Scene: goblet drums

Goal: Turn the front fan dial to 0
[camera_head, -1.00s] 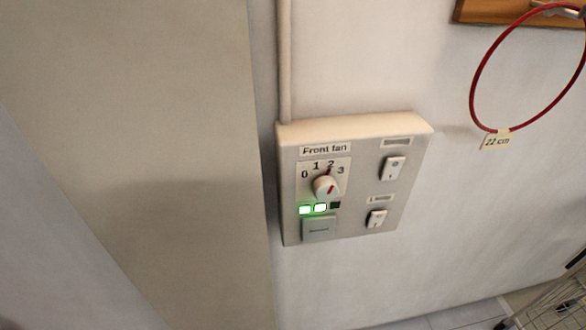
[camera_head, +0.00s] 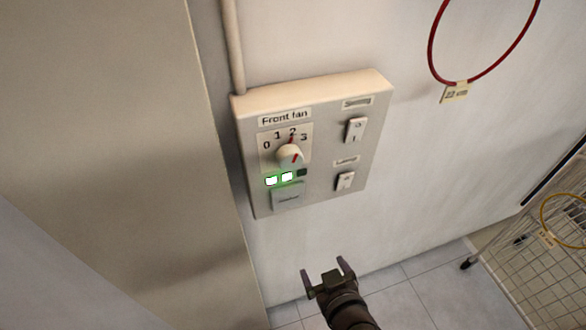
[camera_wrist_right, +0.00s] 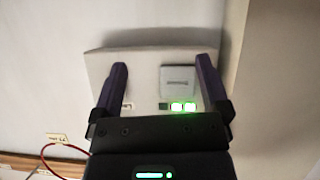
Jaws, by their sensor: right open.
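The front fan dial (camera_head: 289,154) is a round cream knob with a red mark, on a plate numbered 0 to 3. Its red mark points at about 2. It sits at the upper left of a wall control box (camera_head: 320,185) under the label "Front fan". Two of the lights below it are lit green. My right gripper (camera_head: 326,272) is open and empty, below the box in the head view. In the right wrist view its fingers (camera_wrist_right: 161,85) stand apart before the box, and the dial is hidden there. My left gripper is not in view.
Two rocker switches, one upper (camera_head: 355,130) and one lower (camera_head: 344,181), sit on the box's right side. A red hoop (camera_head: 431,55) hangs at upper right. A wire basket (camera_head: 545,275) stands at lower right. A beige panel (camera_head: 130,150) borders the box's left.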

